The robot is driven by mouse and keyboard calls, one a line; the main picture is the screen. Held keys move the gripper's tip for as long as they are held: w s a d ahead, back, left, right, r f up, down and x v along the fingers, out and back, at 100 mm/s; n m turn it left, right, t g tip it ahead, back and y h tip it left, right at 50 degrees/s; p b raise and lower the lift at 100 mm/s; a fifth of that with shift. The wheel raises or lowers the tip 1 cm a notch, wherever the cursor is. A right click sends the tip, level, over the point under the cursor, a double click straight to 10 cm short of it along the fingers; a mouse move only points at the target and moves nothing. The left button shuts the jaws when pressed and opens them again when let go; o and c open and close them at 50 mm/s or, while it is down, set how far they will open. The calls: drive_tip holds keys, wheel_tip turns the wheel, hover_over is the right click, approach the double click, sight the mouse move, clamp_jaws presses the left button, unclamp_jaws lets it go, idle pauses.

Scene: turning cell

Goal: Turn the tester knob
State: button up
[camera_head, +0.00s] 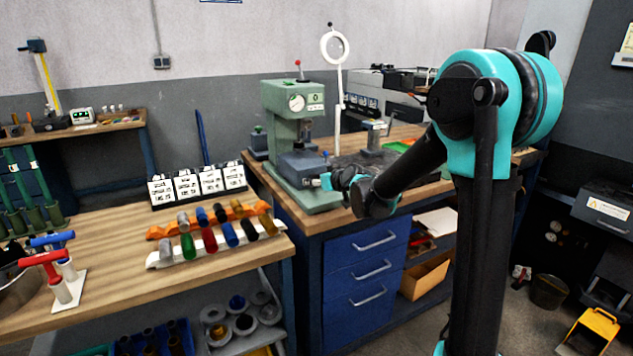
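The tester (283,108) is a green bench machine with a round white dial on its front, standing on the bench at the middle. A red-tipped lever (298,65) rises from its top. A blue-grey block (298,163) sits on its base, with a small pale knob-like end (315,183) at its front right. My arm reaches in from the right. My gripper (332,181), teal and dark, is right beside that small end. Contact and the finger gap are too small to tell, and my wrist hides part of the gripper.
The wooden bench (262,180) has blue drawers (367,255) below. A white ring magnifier (335,47) stands behind the tester. At left, a wooden table (120,285) holds a rack of coloured handles (160,258) and white label cards (197,183). A yellow bin (592,332) is on the floor at right.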

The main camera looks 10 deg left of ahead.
drive_tip(key=shift+w+a+f, duration=0.2)
drive_tip(key=shift+w+a, duration=0.05)
drive_tip(key=shift+w, duration=0.1)
drive_tip(key=shift+c, duration=0.6)
drive_tip(key=c, duration=1)
drive_tip(key=shift+m+g+y, duration=0.4)
drive_tip(key=shift+m+y, duration=0.3)
drive_tip(key=shift+m, duration=0.4)
drive_tip(key=o, duration=1.1)
drive_tip(key=v, duration=1.2)
drive_tip(key=shift+d, duration=0.1)
